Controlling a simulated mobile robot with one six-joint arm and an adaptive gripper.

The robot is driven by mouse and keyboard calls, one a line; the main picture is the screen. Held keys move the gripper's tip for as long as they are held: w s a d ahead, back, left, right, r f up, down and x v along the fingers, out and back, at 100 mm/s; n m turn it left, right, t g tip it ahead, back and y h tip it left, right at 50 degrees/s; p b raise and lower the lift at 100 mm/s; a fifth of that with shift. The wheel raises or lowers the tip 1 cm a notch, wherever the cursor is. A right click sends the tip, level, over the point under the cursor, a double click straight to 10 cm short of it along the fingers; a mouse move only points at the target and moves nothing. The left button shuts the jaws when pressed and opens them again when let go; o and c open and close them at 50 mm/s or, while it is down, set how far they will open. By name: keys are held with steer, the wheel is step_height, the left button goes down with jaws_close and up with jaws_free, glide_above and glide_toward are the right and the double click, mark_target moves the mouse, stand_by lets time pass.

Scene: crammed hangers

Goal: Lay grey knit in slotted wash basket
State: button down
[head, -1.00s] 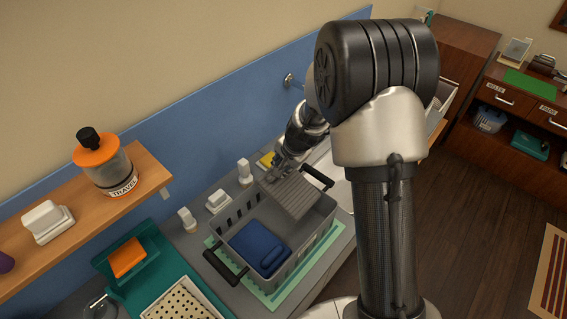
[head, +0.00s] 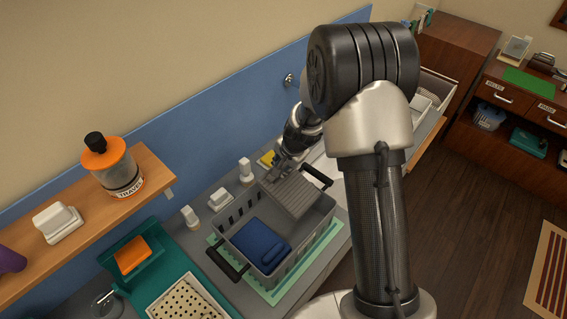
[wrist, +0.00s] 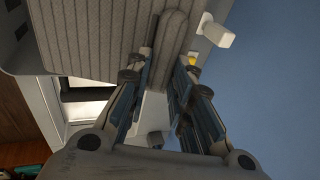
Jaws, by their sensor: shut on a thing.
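The grey knit (head: 297,194) is a ribbed, folded piece at the far right end of the slotted wash basket (head: 300,262). My gripper (head: 273,180) is shut on the knit's edge nearest the wall. In the wrist view the ribbed knit (wrist: 85,40) fills the upper left, and its rounded edge (wrist: 173,32) sits between the fingers of my gripper (wrist: 168,55). The basket is grey with slotted walls and black handles. A blue folded garment (head: 259,242) lies in its near left part. Whether the knit rests on the basket floor I cannot tell.
The basket stands on a pale green mat (head: 275,296) on a grey counter. Small white blocks (head: 245,170) line the wall side. A teal tray (head: 152,268) and a dotted bin (head: 186,302) stand left. A shelf (head: 95,215) with an orange-lidded jar (head: 113,166) overhangs the left.

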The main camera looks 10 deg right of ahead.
steer(key=shift+f+g+p, duration=0.1)
steer(key=shift+g+p, duration=0.2)
steer(key=shift+p, duration=2.2)
steer(key=shift+w+a+h+p, duration=0.15)
steer(key=shift+h+p, duration=0.15)
steer(key=shift+p, duration=2.45)
steer(key=shift+f+g+p, duration=0.2)
steer(key=shift+g+p, duration=0.2)
steer(key=shift+p, duration=2.1)
steer(key=shift+a+f, duration=0.1)
steer(key=shift+a, duration=0.1)
steer(key=shift+f+g+h, duration=0.2)
steer(key=shift+g+h, duration=0.2)
steer(key=shift+h, duration=0.1)
steer(key=shift+f, duration=0.15)
steer(key=shift+g+h+b, duration=0.3)
steer(key=shift+g+b, duration=0.2)
steer(key=shift+b, duration=0.5)
steer(key=shift+f+b, duration=0.2)
steer(key=shift+b, duration=0.5)
